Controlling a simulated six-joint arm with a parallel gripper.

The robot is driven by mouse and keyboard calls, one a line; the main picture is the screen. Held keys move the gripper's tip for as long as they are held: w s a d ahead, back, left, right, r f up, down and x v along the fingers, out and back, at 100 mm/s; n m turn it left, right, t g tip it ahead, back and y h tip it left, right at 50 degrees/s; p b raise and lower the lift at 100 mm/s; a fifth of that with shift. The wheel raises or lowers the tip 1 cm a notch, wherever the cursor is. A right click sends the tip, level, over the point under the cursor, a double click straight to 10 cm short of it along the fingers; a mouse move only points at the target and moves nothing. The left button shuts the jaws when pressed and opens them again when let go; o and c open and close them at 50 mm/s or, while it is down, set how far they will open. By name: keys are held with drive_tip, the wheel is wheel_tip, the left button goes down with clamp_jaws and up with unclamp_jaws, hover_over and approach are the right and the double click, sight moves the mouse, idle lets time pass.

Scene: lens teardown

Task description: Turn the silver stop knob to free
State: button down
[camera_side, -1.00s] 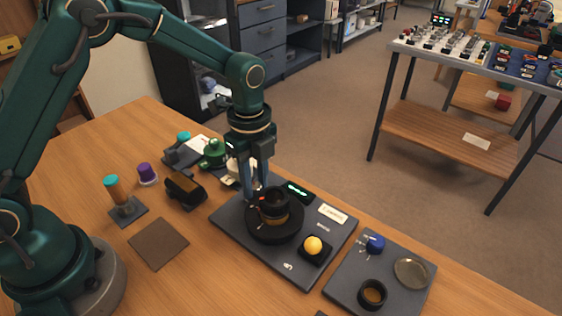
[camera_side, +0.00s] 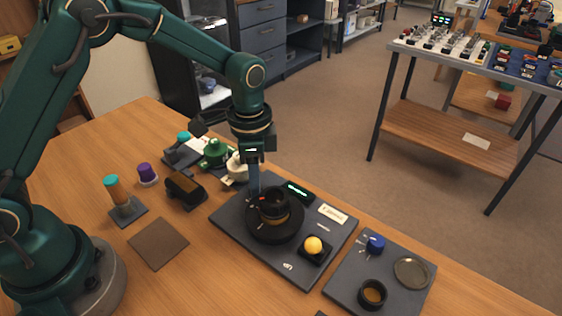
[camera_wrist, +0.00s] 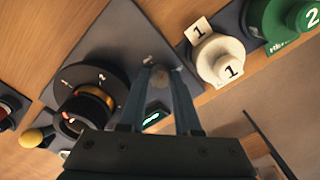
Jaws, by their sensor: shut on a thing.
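The silver stop knob (camera_wrist: 160,77) is a small grey round piece on the dark base plate (camera_wrist: 110,38). It shows between the two fingertips of my gripper (camera_wrist: 159,70) in the wrist view. My gripper (camera_side: 253,191) is shut on it and points straight down at the plate's back left part in the side view, where the fingers hide the knob. The black lens assembly (camera_side: 274,220) with an orange-brown band stands on the plate right beside the fingers. How the knob's mark stands cannot be read.
A lit green display (camera_side: 298,191) and a yellow ball (camera_side: 313,245) are on the same plate. A white piece marked 1 (camera_wrist: 215,58) and a green piece marked 2 (camera_wrist: 283,18) stand close by. A second plate (camera_side: 345,275) holds a blue knob (camera_side: 375,243) and a ring.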

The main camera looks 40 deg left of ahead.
drive_tip(key=n, duration=0.6)
drive_tip(key=shift+n, duration=0.3)
drive_tip(key=n, duration=0.5)
drive_tip(key=shift+n, duration=0.4)
drive_tip(key=c, duration=0.6)
unclamp_jaws()
drive_tip(key=shift+r, duration=0.1)
drive_tip(key=shift+r, duration=2.5)
